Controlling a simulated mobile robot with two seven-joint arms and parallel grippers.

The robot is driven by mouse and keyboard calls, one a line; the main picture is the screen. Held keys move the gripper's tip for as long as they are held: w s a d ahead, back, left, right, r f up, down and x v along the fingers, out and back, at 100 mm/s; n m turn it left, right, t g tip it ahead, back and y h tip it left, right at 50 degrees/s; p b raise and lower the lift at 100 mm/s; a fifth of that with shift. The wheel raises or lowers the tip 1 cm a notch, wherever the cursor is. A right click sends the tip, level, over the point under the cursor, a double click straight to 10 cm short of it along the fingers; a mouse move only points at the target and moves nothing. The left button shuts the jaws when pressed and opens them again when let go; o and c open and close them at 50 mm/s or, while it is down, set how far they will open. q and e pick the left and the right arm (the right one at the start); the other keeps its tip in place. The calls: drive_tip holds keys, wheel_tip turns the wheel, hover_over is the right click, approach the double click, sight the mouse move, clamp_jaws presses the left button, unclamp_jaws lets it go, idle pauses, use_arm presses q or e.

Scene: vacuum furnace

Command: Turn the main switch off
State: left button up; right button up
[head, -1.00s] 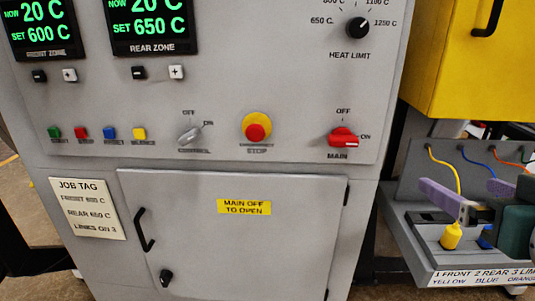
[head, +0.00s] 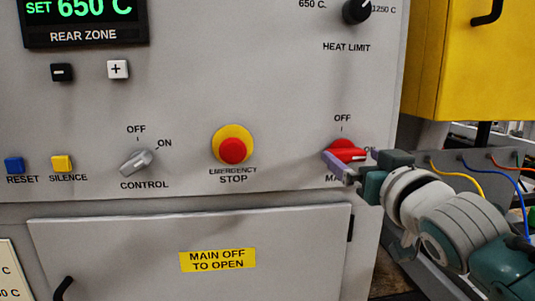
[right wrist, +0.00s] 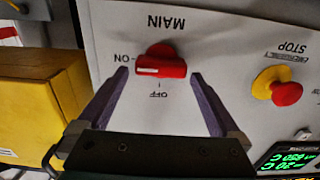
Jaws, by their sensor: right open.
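The red main switch (head: 345,148) is on the lower right of the grey panel, under the OFF mark and above the partly covered MAIN label. In the right wrist view, upside down, its red handle (right wrist: 162,66) lies level, with the white mark toward ON. My right gripper (head: 352,160) is open, with its purple fingers near the switch. In the right wrist view the open fingers (right wrist: 160,76) are on either side of the handle, with gaps to it; I cannot see contact. My left gripper is not in view.
The emergency stop (head: 232,150) and the grey control switch (head: 138,161) are left of the main switch. The heat limit knob (head: 356,11) is above. A door with a yellow MAIN OFF TO OPEN label (head: 217,260) is below. A yellow box (head: 450,60) stands at right.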

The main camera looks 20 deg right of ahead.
drive_tip(key=shift+x, duration=1.05)
drive_tip(key=c, duration=1.1)
drive_tip(key=shift+c, duration=0.2)
